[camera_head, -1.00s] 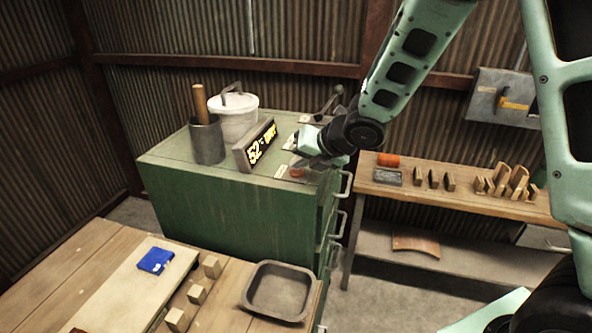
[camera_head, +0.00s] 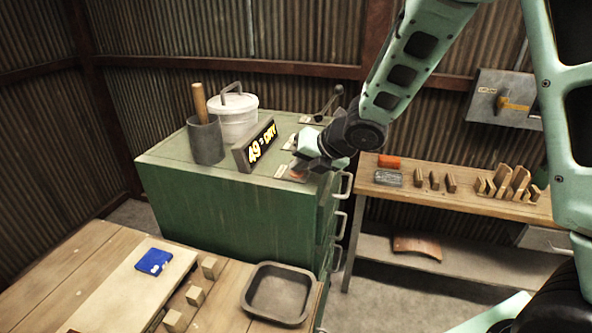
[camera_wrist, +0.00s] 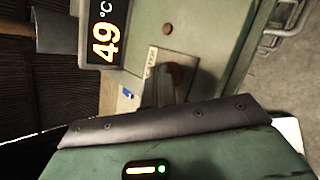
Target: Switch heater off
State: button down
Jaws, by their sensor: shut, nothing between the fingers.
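The green cabinet (camera_head: 190,170) carries a black display (camera_head: 255,145) with lit digits, which reads 49 °C in the wrist view (camera_wrist: 107,35). A reddish round knob or button (camera_wrist: 175,74) sits on a pale labelled plate (camera_wrist: 151,62) on the cabinet top. In the head view the reddish part (camera_head: 296,175) is partly hidden under my gripper (camera_head: 302,168). My gripper is shut and empty, low over the cabinet's right front top. In the wrist view its fingers (camera_wrist: 160,88) are beside the reddish part; I cannot tell whether they touch. Which control is the heater's cannot be read.
A black-knobbed lever (camera_head: 328,105) stands behind my gripper. A lidded white pot (camera_head: 235,122) and a dark cylinder with a wooden handle (camera_head: 206,143) stand on the cabinet's left. A wooden bench (camera_head: 470,205) with blocks is at right. A grey tray (camera_head: 277,293) lies on the front table.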

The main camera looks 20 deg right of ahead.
aim_at(300, 174)
jog(key=shift+r, duration=0.35)
notch_tip(300, 174, up, 6)
jog(key=p, duration=0.5)
jog(key=shift+r, duration=0.1)
dwell(0.4)
